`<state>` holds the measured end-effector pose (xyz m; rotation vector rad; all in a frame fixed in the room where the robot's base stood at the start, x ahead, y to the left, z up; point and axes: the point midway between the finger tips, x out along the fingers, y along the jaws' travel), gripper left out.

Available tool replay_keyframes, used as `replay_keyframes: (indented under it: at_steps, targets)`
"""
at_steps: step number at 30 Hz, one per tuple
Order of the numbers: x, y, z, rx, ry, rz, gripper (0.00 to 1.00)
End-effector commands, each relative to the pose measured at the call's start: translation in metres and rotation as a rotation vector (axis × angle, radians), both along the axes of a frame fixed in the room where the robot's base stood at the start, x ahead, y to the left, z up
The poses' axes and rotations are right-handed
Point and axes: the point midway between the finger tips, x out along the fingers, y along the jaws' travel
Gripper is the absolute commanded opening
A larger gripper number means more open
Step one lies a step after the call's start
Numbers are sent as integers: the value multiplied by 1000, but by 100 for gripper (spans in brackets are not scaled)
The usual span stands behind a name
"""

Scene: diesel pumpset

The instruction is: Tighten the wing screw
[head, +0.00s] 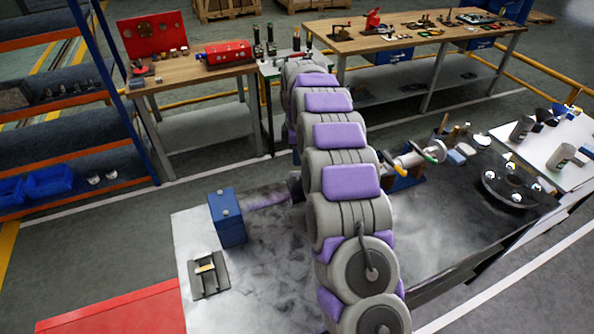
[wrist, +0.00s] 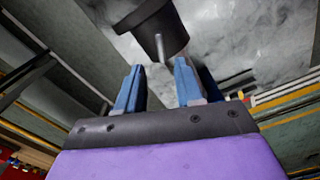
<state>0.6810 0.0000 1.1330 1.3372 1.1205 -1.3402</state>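My gripper (wrist: 158,80) is open in the wrist view, with its two blue fingers apart. A dark round part (wrist: 152,25) hangs beyond the fingertips, with a thin grey pin (wrist: 161,48) sticking out towards the gap between them. The pin appears clear of both fingers. I cannot tell whether this pin belongs to the wing screw, and no winged shape is clear in either view. In the head view my own grey and purple arm crosses the middle and hides my gripper and part of the bench.
The grey bench (head: 260,290) carries a blue box (head: 227,218), a small dark fixture (head: 208,275), a valve-like part (head: 420,157) and a black round flange (head: 513,185). A white side table (head: 560,140) holds cups. Tool tables (head: 430,38) and a shelf rack (head: 60,125) stand behind.

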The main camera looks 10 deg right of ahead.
Motion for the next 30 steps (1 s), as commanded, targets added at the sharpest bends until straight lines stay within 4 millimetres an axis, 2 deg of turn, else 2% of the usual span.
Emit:
replay_keyframes:
  at_steps: [1, 6, 12, 24, 30]
  targets:
    - [0, 0, -12, 0, 1, 0, 36]
    - [-1, 1, -43, 0, 4, 0, 36]
    - [-1, 1, -65, -1, 2, 1, 36]
    - [0, 1, -72, 0, -1, 0, 36]
    - [0, 1, -72, 0, -1, 0, 18]
